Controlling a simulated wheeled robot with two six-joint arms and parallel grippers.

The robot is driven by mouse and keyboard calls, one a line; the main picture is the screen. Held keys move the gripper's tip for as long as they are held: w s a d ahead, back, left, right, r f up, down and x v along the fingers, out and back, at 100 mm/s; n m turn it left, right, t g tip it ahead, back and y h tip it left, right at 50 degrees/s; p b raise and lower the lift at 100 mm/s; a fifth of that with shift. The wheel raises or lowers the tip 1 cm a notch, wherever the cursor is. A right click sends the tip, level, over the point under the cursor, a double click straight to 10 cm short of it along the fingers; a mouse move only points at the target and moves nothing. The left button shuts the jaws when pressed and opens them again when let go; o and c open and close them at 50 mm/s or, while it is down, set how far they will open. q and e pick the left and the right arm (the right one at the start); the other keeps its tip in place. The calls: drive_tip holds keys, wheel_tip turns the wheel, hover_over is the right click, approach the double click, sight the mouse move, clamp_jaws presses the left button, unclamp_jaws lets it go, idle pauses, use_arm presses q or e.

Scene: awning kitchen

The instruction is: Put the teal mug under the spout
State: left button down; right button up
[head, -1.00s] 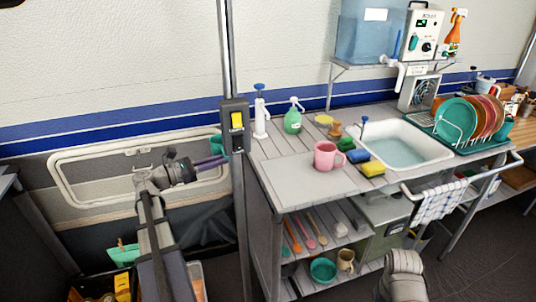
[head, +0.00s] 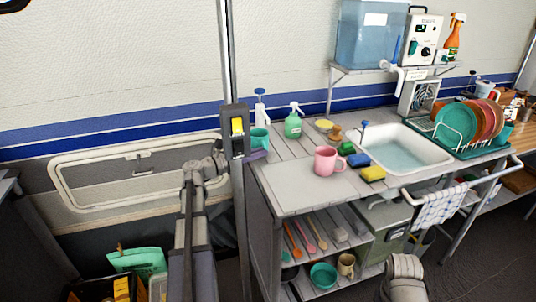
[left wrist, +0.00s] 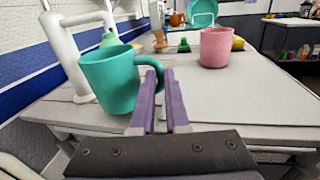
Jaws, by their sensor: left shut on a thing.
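The teal mug (head: 260,139) is at the left end of the counter, just right of the grey post, and looks upright. In the left wrist view the mug (left wrist: 108,82) shows large, with its handle between the purple fingers. My left gripper (left wrist: 160,80) is shut on that handle; in the head view its purple fingers (head: 256,156) are partly hidden by the post. I cannot tell whether the mug touches the counter. A white spout (head: 393,69) comes from the blue water tank (head: 364,36) on the shelf above the sink. My right gripper is out of view.
The pink mug (head: 326,160), sponges (head: 372,173), green soap bottle (head: 292,124) and white pump bottle (head: 260,110) stand on the counter. The sink (head: 405,150) and dish rack (head: 470,130) are to the right. The post (head: 238,190) stands close beside my left arm.

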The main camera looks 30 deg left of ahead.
use_arm(q)
drive_tip(key=shift+w+d, duration=0.2)
drive_tip(key=shift+w, duration=0.15)
drive_tip(key=x, duration=0.3)
drive_tip(key=shift+f+b, duration=0.7)
drive_tip(key=shift+f, duration=0.2)
drive_tip(key=shift+r, duration=0.15)
drive_tip(key=c, duration=0.9)
unclamp_jaws()
